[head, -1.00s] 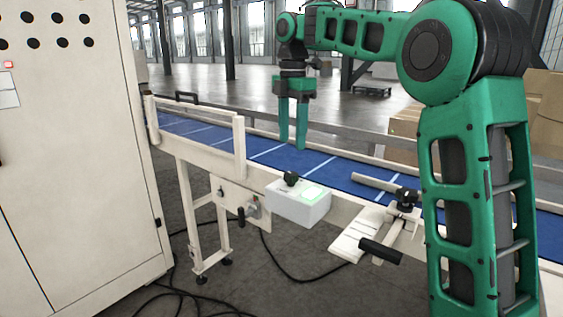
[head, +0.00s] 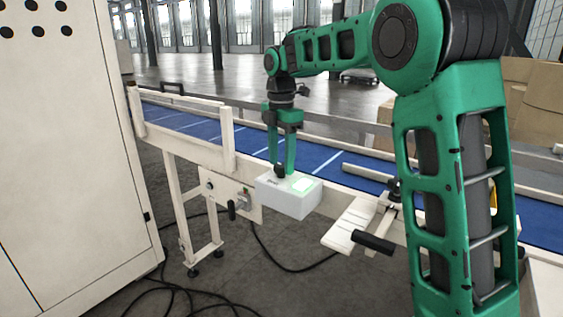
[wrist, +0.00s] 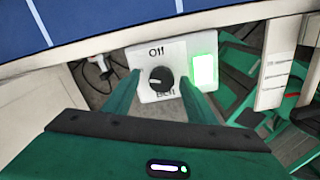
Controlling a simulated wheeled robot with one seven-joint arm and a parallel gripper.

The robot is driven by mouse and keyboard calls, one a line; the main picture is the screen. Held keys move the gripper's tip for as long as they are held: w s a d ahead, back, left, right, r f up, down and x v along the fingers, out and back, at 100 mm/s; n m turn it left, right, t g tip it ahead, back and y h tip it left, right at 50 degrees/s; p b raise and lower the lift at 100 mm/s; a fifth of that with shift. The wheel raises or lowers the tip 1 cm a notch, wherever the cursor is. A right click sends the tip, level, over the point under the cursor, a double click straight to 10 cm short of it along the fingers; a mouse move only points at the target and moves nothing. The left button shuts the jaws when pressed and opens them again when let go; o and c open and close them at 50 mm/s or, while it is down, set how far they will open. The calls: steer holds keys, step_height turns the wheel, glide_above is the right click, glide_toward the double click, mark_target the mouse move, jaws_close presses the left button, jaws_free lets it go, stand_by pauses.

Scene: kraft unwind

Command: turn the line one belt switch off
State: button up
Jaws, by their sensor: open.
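The belt switch is a black rotary knob (wrist: 161,79) on a white box (head: 291,205) at the near side of the blue conveyor. The wrist view shows "Off" above the knob and a partly hidden label below it. A rectangular lamp (wrist: 204,70) beside the knob glows green; it also shows in the head view (head: 303,184). My gripper (head: 284,172) points down over the box, its fingertips at the knob. In the wrist view its open green fingers (wrist: 160,88) lie to either side of the knob, with gaps; contact is not visible.
The blue conveyor belt (head: 331,166) runs behind the box. A bracket with a black handle (head: 373,243) juts out to the right. A panel with a small lever (head: 232,208) is at left, beside a large white cabinet (head: 70,150). Cables lie on the floor.

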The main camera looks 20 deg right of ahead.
steer(key=shift+f, duration=0.3)
